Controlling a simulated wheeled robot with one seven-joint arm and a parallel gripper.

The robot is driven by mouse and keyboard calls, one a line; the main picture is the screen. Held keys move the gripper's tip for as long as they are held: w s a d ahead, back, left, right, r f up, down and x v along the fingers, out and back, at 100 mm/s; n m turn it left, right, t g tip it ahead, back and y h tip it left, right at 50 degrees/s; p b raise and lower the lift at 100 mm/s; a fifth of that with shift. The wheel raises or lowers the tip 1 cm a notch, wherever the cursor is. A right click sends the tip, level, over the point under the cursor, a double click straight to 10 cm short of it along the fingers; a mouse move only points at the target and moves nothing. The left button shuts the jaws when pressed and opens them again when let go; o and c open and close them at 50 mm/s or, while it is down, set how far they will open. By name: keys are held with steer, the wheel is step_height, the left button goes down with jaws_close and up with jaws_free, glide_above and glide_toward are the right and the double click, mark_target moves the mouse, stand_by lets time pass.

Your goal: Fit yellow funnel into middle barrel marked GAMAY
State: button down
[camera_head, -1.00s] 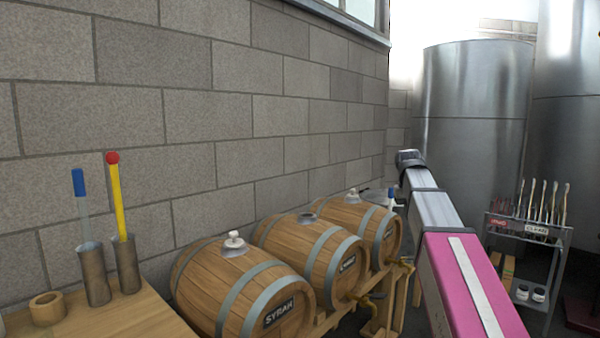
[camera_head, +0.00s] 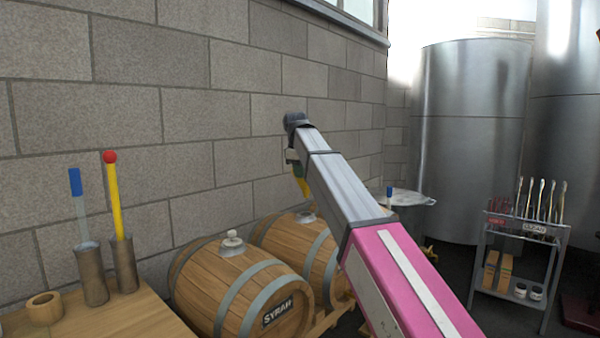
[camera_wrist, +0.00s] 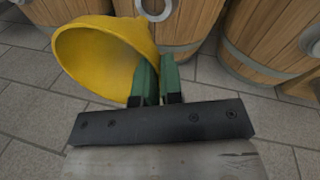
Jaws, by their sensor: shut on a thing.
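My gripper (camera_wrist: 158,80) has green fingers, shut on the rim of the yellow funnel (camera_wrist: 100,50), whose wide mouth shows in the wrist view. In the head view a strip of the funnel (camera_head: 302,185) shows beside my arm, above the middle barrel (camera_head: 292,242) in the picture. The funnel is apart from the barrel. The barrel's top opening (camera_head: 306,217) is partly visible, and my arm hides its label. The funnel's spout is hidden.
The third barrel is hidden by my arm. A wooden table (camera_head: 110,318) holds two metal cups with a blue-topped and a red-topped stick. A rack (camera_head: 520,250) with brushes stands right.

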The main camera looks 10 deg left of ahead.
steer(key=s+x, duration=0.1)
steer(key=x, duration=0.5)
steer(key=shift+s+a+f, duration=0.15)
steer(key=shift+a+f, duration=0.1)
steer(key=shift+f, duration=0.1)
steer(key=shift+s+x, duration=0.2)
steer(key=shift+x, duration=0.75)
steer(key=shift+s+x, duration=0.2)
steer(key=shift+x, duration=0.75)
stand_by(2.7)
steer(key=shift+f, duration=0.1)
steer(key=c, duration=0.7)
jaws_free()
steer(key=shift+w+d+r+v, duration=0.1)
steer(key=shift+w+v, duration=0.2)
steer(key=shift+v, duration=1)
steer(key=shift+w+d+r+v, duration=0.1)
steer(key=shift+w+v, duration=0.2)
steer(key=shift+v, duration=1)
steer(key=shift+w+v, duration=0.3)
steer(key=shift+v, duration=1)
